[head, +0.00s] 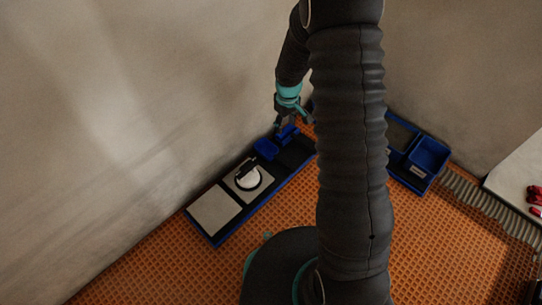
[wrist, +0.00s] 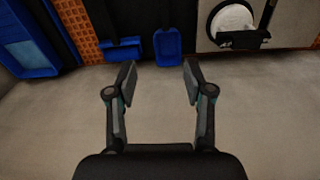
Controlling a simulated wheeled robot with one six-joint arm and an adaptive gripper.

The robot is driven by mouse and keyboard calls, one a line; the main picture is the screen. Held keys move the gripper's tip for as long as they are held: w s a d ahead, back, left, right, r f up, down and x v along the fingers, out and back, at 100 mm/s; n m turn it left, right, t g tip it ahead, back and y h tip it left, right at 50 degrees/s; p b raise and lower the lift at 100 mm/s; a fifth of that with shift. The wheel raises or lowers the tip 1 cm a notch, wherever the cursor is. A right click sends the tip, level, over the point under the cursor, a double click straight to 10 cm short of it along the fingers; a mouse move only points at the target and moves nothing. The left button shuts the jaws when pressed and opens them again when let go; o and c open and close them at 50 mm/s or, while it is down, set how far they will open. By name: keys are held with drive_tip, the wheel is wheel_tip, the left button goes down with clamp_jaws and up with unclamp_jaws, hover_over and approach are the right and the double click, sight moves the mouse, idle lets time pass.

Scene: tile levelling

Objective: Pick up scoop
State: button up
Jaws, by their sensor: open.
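A blue, shallow, scoop-like piece (wrist: 168,46) lies on a long dark tray with a blue rim in the wrist view. It also shows in the head view (head: 265,149). A second blue piece (wrist: 122,50), shaped like a bar or bracket, is to its left, and in the head view (head: 288,133) it is close below my gripper. I cannot tell for certain which of the two is the scoop. My gripper (wrist: 159,70) is open and empty, its fingers apart and pointing toward the gap between these pieces. In the head view my gripper (head: 292,123) hangs above the tray's far end.
The tray (head: 213,240) also holds a pale tile (head: 214,210) and another tile with a white round tool (head: 248,180). A blue bin (head: 428,157) stands to the right. A bare wall (head: 130,110) runs close along the tray. Orange grid floor (head: 150,265) is open at the front.

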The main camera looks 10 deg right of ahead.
sight(280, 158)
drive_tip(key=shift+n+g, duration=0.3)
drive_tip(key=shift+n, duration=0.1)
drive_tip(key=f, duration=0.6)
drive_tip(key=f+b, duration=0.1)
drive_tip(key=f, duration=0.5)
drive_tip(key=f+b, duration=0.1)
drive_tip(key=f, duration=0.5)
drive_tip(key=shift+w, duration=0.4)
drive_tip(key=shift+w+a+f+b, duration=0.1)
drive_tip(key=shift+a+f+b, duration=0.2)
drive_tip(key=shift+f, duration=1)
drive_tip(key=shift+a+f+b, duration=0.15)
drive_tip(key=shift+a+f, duration=0.1)
drive_tip(key=shift+f, duration=1.05)
clamp_jaws()
